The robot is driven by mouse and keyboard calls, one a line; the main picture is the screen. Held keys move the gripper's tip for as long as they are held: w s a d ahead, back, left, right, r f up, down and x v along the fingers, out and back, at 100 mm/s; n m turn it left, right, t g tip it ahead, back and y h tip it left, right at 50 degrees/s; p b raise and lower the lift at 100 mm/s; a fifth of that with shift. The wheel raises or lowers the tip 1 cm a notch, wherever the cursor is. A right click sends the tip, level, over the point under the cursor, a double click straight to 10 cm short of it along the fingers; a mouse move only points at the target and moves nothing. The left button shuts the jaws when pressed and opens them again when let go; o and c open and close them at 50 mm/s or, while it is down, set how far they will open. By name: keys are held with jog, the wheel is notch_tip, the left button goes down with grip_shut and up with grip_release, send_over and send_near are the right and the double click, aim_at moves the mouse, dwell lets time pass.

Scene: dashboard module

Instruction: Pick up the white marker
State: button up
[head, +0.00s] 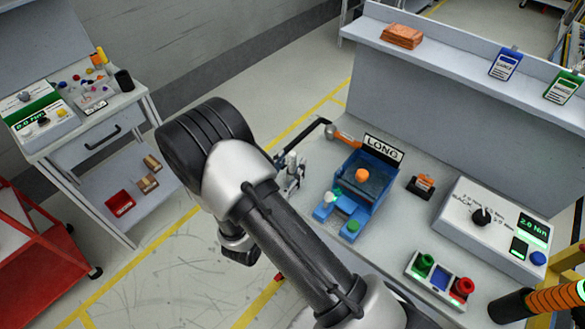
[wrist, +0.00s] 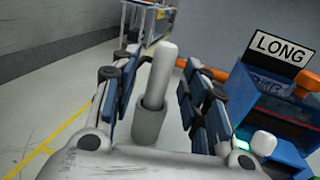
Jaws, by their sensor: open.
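The white marker (wrist: 162,75) stands slightly tilted in the wrist view, with its lower end in a grey cup-like holder (wrist: 149,127). My gripper (wrist: 155,92) is open, with one finger on each side of the marker. Gaps show between the marker and both fingers, so it does not look gripped. In the head view my gripper (head: 290,173) is at the near-left edge of the bench, left of the blue LONG station. There I cannot tell the marker apart from the fingers.
The blue station (head: 372,178) with its LONG sign (head: 383,148) stands close to the right of my gripper. An orange-ended tool (head: 345,136) is just behind it. A grey control box (head: 492,228) and a tray of coloured buttons (head: 440,280) are farther right. Floor lies open to the left.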

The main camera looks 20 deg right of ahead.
jog(key=shift+x, duration=0.95)
jog(key=c, duration=1)
